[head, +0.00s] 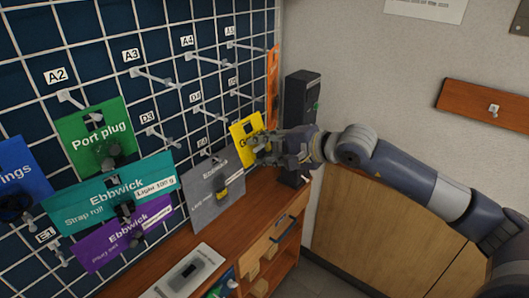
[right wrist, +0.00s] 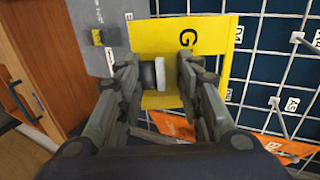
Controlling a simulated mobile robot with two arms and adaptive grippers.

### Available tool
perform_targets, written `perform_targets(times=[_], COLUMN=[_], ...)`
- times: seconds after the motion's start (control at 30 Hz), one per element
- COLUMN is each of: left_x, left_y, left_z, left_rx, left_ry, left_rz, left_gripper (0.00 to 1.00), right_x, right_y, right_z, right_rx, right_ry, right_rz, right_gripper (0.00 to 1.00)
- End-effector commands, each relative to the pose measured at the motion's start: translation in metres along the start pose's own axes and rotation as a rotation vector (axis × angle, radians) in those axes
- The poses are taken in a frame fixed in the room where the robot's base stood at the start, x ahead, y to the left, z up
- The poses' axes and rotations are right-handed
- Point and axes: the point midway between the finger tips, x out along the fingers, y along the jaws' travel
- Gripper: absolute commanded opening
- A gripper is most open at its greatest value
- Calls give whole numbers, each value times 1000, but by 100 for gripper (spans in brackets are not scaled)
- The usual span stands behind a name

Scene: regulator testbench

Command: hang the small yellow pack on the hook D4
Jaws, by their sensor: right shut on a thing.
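The small yellow pack (head: 240,129) hangs tilted in front of the wire grid, just right of the hook that appears to be D4 (head: 211,113). My right gripper (head: 262,147) is shut on the pack from the right. In the right wrist view, the yellow pack (right wrist: 205,32) shows a letter G, and a grey-white round part (right wrist: 160,74) sits between the fingers of my right gripper (right wrist: 165,78). The tag reading D4 (right wrist: 238,36) shows beside the pack. I cannot tell whether the pack touches the hook. My left gripper is out of view.
A grey pack (head: 213,187) hangs below left of the yellow one. An orange pack (head: 272,85) and a dark upright post (head: 300,95) stand close at the right. Green (head: 95,135), teal (head: 90,205) and purple (head: 95,245) packs hang left. A wooden bench (head: 262,218) lies below.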

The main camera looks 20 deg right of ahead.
Motion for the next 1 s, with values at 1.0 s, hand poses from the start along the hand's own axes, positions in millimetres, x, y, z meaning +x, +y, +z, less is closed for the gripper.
perform_targets(times=[1.0], left_x=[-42], left_y=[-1], left_z=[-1], left_rx=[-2], left_ry=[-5], left_rz=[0], left_gripper=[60], right_x=[58], right_y=[-22], right_z=[1], right_rx=[-1], right_ry=[-2], right_rz=[0], right_gripper=[9])
